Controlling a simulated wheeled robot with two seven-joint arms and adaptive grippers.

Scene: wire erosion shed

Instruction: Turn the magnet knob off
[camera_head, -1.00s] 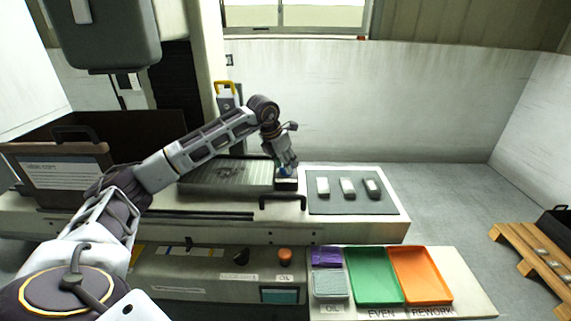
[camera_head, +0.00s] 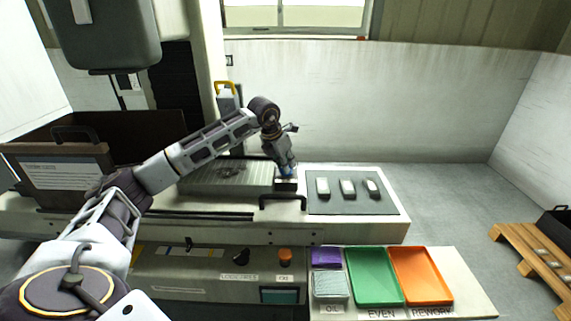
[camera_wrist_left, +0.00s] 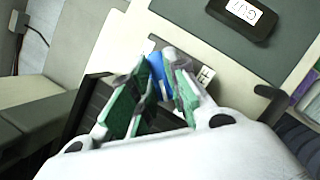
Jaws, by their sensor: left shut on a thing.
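The magnet knob is a blue handle (camera_wrist_left: 157,72) with a light grey round end, on a dark block (camera_head: 287,187) at the right end of the ribbed magnetic chuck (camera_head: 225,174). In the left wrist view, a label with a plus-like mark (camera_wrist_left: 205,75) sits to the right of the knob. My left gripper (camera_head: 285,172) points down at the block. Its green-padded fingers (camera_wrist_left: 160,90) are shut on the blue handle and hide part of it. My right gripper is not in view.
A dark mat (camera_head: 350,206) with three light blocks lies right of the chuck. A black handle (camera_head: 282,198) stands in front. Below are a panel with a black knob (camera_head: 241,257) and an orange button (camera_head: 285,255), then green (camera_head: 373,250) and orange (camera_head: 420,250) trays.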

